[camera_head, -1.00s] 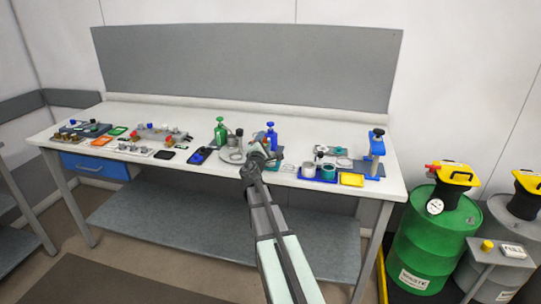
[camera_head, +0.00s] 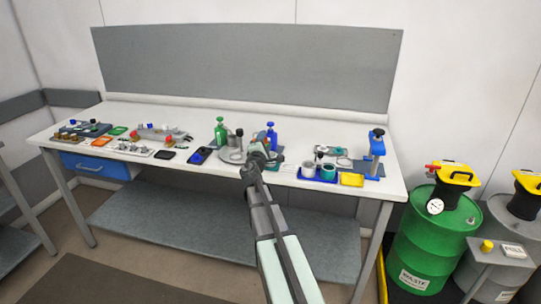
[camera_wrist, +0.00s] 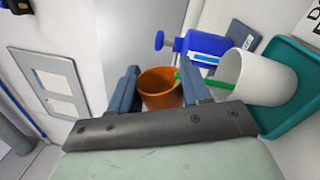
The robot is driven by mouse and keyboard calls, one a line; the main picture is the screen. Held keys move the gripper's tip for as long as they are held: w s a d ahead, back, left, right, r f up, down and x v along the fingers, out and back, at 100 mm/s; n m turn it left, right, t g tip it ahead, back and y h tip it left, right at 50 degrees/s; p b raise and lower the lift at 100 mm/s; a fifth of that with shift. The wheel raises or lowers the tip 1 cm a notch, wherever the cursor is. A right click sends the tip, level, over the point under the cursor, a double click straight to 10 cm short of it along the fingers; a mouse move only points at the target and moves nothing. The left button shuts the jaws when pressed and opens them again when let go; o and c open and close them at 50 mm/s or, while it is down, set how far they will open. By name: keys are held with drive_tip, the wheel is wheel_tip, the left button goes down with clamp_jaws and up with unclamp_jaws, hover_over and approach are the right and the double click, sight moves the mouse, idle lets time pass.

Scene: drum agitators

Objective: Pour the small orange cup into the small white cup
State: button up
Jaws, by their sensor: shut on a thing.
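The small orange cup (camera_wrist: 157,101) is between the two fingers of my gripper (camera_wrist: 160,88) in the wrist view. My gripper is shut on it, and its rim faces the camera. The small white cup (camera_wrist: 268,80) is just to the right of the orange cup in the wrist view, by a teal tray (camera_wrist: 301,62). In the head view, my gripper (camera_head: 262,157) is over the middle of the bench, and the arm hides the cups there. I cannot tell what is inside either cup.
A blue bottle (camera_head: 271,136) stands just behind my gripper, and a green bottle (camera_head: 220,133) stands to its left. A blue tray (camera_head: 301,178) with small containers is to the right. A blue press-like stand (camera_head: 376,150) is near the right end.

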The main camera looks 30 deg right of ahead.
drive_tip(key=shift+s+d+r+m, duration=0.1)
drive_tip(key=shift+s+d+m, duration=0.1)
drive_tip(key=shift+m, duration=0.35)
drive_tip(key=shift+s+d+r+m, duration=0.1)
drive_tip(key=shift+s+m, duration=0.05)
drive_tip(key=shift+m, duration=0.4)
idle(0.4)
drive_tip(key=shift+s+d+m+h, duration=0.1)
drive_tip(key=shift+m+h, duration=0.2)
drive_tip(key=shift+m, duration=0.5)
idle(0.4)
drive_tip(key=n, duration=0.3)
drive_tip(key=shift+w+a+f, duration=0.15)
drive_tip(key=shift+w+a, duration=0.15)
drive_tip(key=shift+w, duration=0.05)
drive_tip(key=shift+w+a+n, duration=0.15)
drive_tip(key=shift+n, duration=0.65)
drive_tip(key=shift+f+n+y, duration=0.1)
drive_tip(key=shift+n+y, duration=0.2)
drive_tip(key=shift+y, duration=0.1)
